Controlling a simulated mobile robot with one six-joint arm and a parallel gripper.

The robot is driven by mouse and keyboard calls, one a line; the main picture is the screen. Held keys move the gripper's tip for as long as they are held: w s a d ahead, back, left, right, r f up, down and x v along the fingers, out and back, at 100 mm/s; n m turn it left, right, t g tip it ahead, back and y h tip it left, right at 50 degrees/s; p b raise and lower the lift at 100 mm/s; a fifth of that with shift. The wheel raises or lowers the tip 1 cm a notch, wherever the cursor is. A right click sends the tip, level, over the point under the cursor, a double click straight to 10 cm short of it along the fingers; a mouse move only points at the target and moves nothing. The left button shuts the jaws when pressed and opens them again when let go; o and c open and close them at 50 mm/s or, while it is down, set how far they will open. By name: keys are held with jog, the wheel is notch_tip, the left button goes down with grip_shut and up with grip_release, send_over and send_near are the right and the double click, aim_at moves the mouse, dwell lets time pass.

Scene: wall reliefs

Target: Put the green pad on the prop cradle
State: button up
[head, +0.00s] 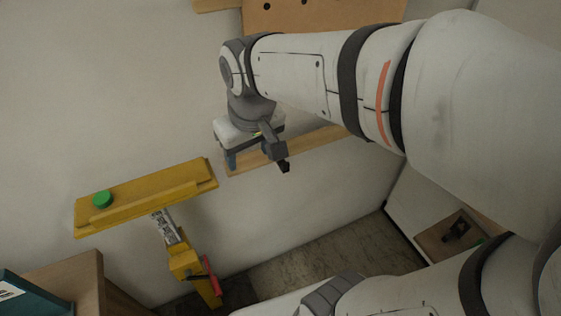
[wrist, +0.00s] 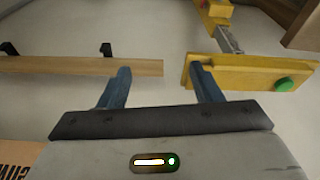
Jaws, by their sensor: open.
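The yellow prop cradle (head: 150,198) is at the left in the head view, a tilted yellow board on a yellow stand with a red handle. It also shows at the right in the wrist view (wrist: 240,76). A round green pad (head: 102,200) rests on the cradle board near its left end. It appears at the right end in the wrist view (wrist: 284,84). My gripper (wrist: 160,78) is open, with blue fingers apart and nothing between them. In the head view my gripper (head: 256,158) is right of the cradle, clear of the pad.
A wooden rail (head: 312,148) runs along the wall by my gripper; dark hooks stand on it in the wrist view. A wooden box (head: 75,283) and teal object (head: 30,298) are at lower left. A dark item (head: 457,230) lies on a board at lower right.

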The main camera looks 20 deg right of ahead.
jog(key=s+d+f+m, duration=0.3)
jog(key=s+d, duration=0.3)
jog(key=shift+d+f+h, duration=0.2)
jog(key=shift+d+h, duration=0.05)
jog(key=shift+h, duration=0.05)
